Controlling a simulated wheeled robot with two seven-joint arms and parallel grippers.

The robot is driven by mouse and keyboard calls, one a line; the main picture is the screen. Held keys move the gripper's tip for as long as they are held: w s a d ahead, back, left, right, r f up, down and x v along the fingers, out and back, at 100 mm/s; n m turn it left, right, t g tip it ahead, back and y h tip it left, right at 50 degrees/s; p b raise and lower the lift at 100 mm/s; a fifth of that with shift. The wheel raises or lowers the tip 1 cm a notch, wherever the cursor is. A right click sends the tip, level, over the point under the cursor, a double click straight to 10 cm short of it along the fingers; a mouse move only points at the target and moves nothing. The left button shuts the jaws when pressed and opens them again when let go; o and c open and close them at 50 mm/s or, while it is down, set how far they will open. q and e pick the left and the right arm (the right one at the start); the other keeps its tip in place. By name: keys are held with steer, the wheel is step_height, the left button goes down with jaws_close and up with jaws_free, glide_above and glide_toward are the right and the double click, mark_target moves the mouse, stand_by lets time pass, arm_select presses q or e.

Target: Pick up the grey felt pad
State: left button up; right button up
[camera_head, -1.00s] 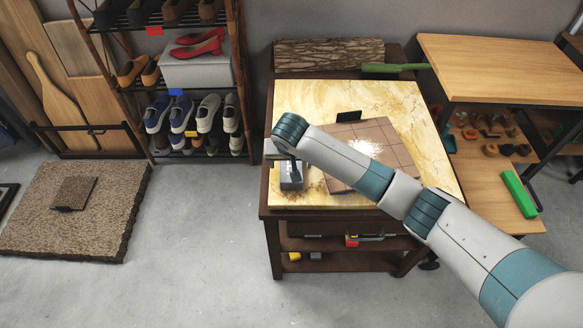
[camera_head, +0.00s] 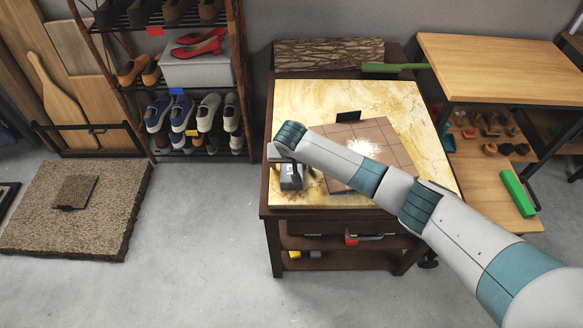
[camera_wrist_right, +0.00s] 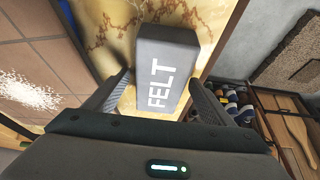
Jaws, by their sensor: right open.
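The grey felt pad (camera_head: 291,183) is a dark grey block at the front left corner of the marble-topped table. In the right wrist view the felt pad (camera_wrist_right: 166,62) shows the white word FELT on its face. My right gripper (camera_head: 292,170) is right over the pad in the head view. In the wrist view the right gripper (camera_wrist_right: 162,86) is open, with one finger on each side of the pad's near end. I cannot tell whether the fingers touch it. My left gripper is not in view.
A brown tiled panel (camera_head: 372,150) with a small black piece (camera_head: 348,116) lies beside the pad on the marble top (camera_head: 300,98). A green-handled tool (camera_head: 394,68) lies at the back. A shoe rack (camera_head: 160,80) stands left. Floor in front is clear.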

steer(key=shift+c, duration=0.7)
steer(key=c, duration=1)
steer(key=shift+c, duration=0.2)
